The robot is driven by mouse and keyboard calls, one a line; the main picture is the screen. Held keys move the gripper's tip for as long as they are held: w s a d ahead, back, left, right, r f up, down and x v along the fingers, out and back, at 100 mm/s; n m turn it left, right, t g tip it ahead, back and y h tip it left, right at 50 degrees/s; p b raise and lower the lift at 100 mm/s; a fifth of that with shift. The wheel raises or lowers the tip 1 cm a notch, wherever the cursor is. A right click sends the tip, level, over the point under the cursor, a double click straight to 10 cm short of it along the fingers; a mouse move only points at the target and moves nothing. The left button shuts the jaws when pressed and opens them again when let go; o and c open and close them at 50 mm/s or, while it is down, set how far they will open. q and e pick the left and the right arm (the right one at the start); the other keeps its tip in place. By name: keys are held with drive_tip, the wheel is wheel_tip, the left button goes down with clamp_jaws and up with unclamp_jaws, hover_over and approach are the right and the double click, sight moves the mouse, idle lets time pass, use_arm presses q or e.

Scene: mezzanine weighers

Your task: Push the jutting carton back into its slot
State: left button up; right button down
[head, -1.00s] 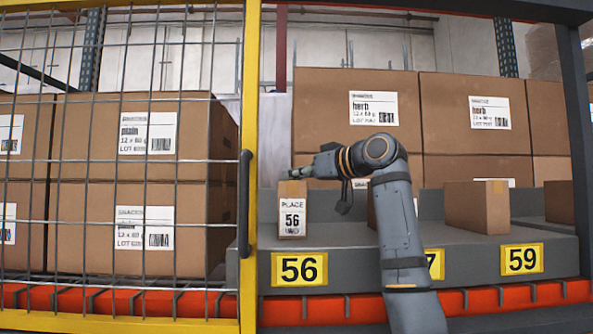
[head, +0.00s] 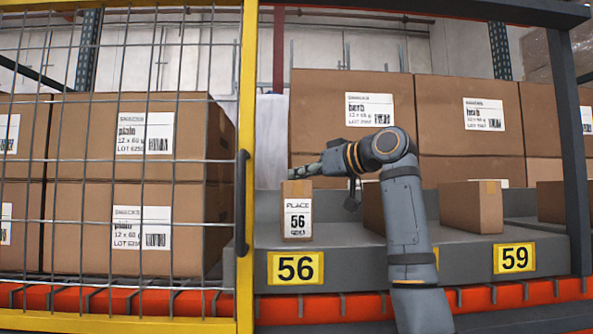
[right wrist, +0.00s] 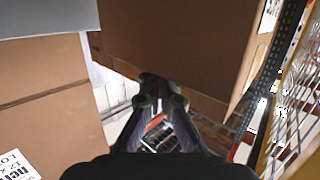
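In the head view a small brown carton (head: 297,214) labelled "PLACE 56" stands upright on the grey shelf (head: 340,259), close to the front edge above the yellow plate 56 (head: 296,268). My right gripper (head: 290,173) reaches in from the right at the height of the carton's top. Whether it touches the carton is unclear. In the right wrist view its fingertips (right wrist: 160,86) are together, with nothing visible between them. A large brown carton face (right wrist: 180,45) lies beyond them; I cannot tell which carton it is. My left gripper is out of view.
A brown carton (head: 373,207) stands partly behind my right arm. Another carton (head: 471,208) stands above plate 59 (head: 515,258). Large "herb" cartons (head: 350,87) rise behind. A yellow post (head: 247,80) and wire mesh (head: 100,70) bound the left side.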

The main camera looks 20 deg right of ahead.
drive_tip(key=shift+w+d+r, duration=0.1)
drive_tip(key=shift+d, duration=0.05)
drive_tip(key=shift+w+r, duration=0.2)
drive_tip(key=shift+w, duration=0.05)
drive_tip(key=shift+s+d+f+b, duration=0.3)
drive_tip(key=shift+s+f+b, duration=0.05)
drive_tip(key=shift+b, duration=0.05)
drive_tip(key=b+v, duration=0.5)
drive_tip(key=v, duration=0.6)
drive_tip(key=shift+s+f, duration=0.4)
drive_tip(key=shift+s, duration=0.05)
drive_tip(key=shift+a, duration=0.1)
